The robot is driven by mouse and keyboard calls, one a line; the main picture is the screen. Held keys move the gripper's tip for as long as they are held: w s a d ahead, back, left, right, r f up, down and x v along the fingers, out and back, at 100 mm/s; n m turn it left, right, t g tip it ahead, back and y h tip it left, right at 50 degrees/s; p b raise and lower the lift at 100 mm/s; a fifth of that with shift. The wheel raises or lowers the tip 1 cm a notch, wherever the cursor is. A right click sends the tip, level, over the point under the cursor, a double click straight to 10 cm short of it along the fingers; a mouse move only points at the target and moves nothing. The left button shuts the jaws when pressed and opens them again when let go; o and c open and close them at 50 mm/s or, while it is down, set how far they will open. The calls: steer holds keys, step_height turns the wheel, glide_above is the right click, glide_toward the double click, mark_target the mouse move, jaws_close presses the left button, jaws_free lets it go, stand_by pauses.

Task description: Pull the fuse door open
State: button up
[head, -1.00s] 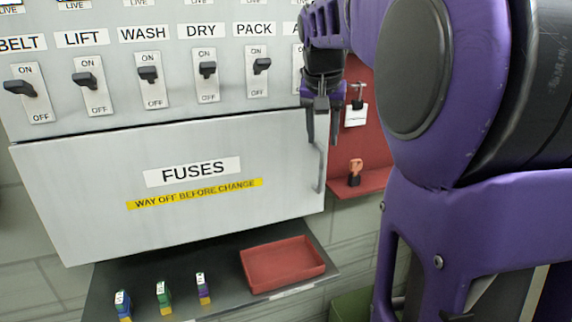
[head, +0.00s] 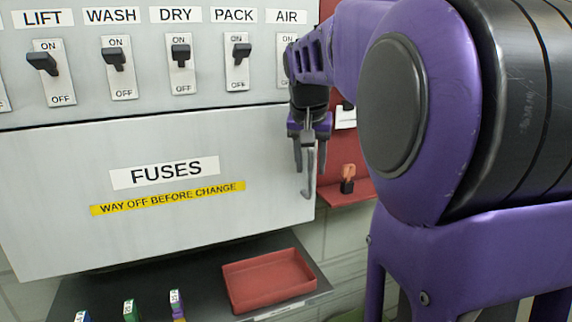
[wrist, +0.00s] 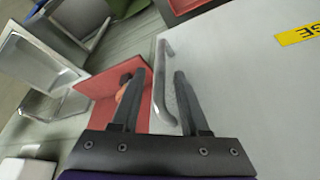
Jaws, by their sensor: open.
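The fuse door (head: 60,180) is a wide pale grey panel labelled FUSES with a yellow strip, and it looks shut. Its grey bar handle (head: 308,183) runs upright along the right edge. My gripper (head: 306,168) points down at the upper part of the handle, jaws open. In the wrist view, the handle (wrist: 163,75) lies between the two fingers of my gripper (wrist: 158,76), with visible gaps on both sides. The fingers hide part of the handle in the head view.
A row of black switches (head: 115,60) sits above the door. A red tray (head: 268,280) and several small fuses (head: 130,310) stand on a dark shelf below. Right of the door, a red panel has a ledge (head: 340,192) holding an orange-and-black item (head: 348,178).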

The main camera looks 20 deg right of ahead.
jaws_close()
stand_by(1.3)
